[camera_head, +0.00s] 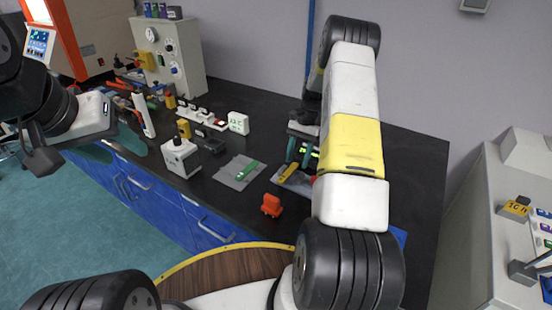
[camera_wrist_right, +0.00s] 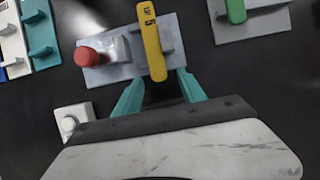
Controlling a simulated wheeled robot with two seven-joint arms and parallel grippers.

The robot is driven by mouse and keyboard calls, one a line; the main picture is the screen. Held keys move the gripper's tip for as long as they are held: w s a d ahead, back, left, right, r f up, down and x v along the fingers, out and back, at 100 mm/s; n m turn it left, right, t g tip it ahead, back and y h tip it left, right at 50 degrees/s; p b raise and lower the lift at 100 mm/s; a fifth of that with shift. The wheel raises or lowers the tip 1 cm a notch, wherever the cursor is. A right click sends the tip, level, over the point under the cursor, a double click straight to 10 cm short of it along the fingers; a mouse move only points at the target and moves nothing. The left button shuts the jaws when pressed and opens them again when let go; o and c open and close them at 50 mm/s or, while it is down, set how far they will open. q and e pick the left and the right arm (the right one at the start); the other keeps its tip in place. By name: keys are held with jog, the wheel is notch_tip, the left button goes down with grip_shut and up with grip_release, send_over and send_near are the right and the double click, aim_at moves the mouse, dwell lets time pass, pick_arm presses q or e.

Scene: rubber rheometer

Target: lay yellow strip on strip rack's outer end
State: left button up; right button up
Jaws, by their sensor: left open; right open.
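The yellow strip (camera_wrist_right: 152,40) with dark lettering lies across a grey plate (camera_wrist_right: 184,40) in the right wrist view. In the head view, the yellow strip (camera_head: 287,172) shows just left of my right arm. My right gripper (camera_wrist_right: 160,95) is open, its teal fingers apart on either side of the strip's lower end; contact cannot be told. It also shows in the head view (camera_head: 299,156). My left gripper (camera_head: 108,150) is open and empty at the far left. The strip rack cannot be identified surely; a pale plate with teal bars (camera_wrist_right: 38,35) may be it.
A green strip (camera_head: 247,170) lies on a neighbouring grey plate (camera_head: 232,181). A red knob (camera_wrist_right: 88,57) stands on the yellow strip's plate. An orange-red object (camera_head: 271,205) sits near the bench's front edge. A white box (camera_head: 181,158) and instruments stand left. My right arm hides bench area.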

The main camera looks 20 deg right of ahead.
grip_shut()
dwell(0.3)
